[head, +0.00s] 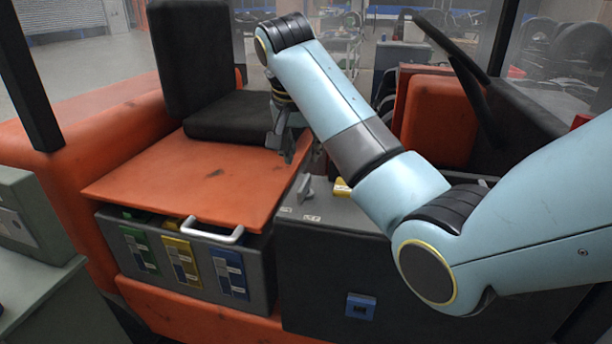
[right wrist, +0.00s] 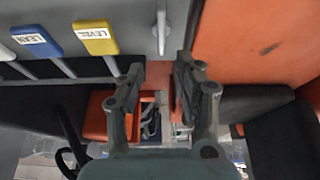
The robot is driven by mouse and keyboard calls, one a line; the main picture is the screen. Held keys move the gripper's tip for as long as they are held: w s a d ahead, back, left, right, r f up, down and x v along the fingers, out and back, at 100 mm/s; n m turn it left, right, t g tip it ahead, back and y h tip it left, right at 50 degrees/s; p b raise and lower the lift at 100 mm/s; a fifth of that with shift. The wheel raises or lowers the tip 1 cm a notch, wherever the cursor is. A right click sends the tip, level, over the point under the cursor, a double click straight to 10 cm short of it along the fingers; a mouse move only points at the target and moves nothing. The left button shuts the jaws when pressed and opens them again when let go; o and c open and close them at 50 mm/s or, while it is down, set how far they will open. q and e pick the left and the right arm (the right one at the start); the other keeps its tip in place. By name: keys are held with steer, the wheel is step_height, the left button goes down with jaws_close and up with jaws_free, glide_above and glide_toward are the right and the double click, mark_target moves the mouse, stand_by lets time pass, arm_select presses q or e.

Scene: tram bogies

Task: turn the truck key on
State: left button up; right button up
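The truck key (head: 306,188) is a small grey handle standing on top of the dark console, beside the orange deck. In the right wrist view a grey upright piece that looks like the key (right wrist: 161,32) shows at the top, beyond the fingertips and roughly in line with the gap between them. My right gripper (head: 291,150) points down above the deck edge, a little above and left of the key. In the right wrist view its fingers (right wrist: 160,70) are apart with nothing between them. My left gripper is in neither view.
Beside the key is a yellow lever (head: 341,187); the wrist view shows a blue LEAN lever (right wrist: 37,40) and the yellow LEVEL lever (right wrist: 96,37). A black seat (head: 225,118) stands behind the deck (head: 195,180). My right arm hides part of the console.

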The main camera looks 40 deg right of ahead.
mark_target(306, 178)
steer(key=shift+w+d, duration=0.1)
steer(key=shift+w, duration=0.2)
steer(key=x, duration=1)
steer(key=shift+f, duration=0.1)
jaws_close()
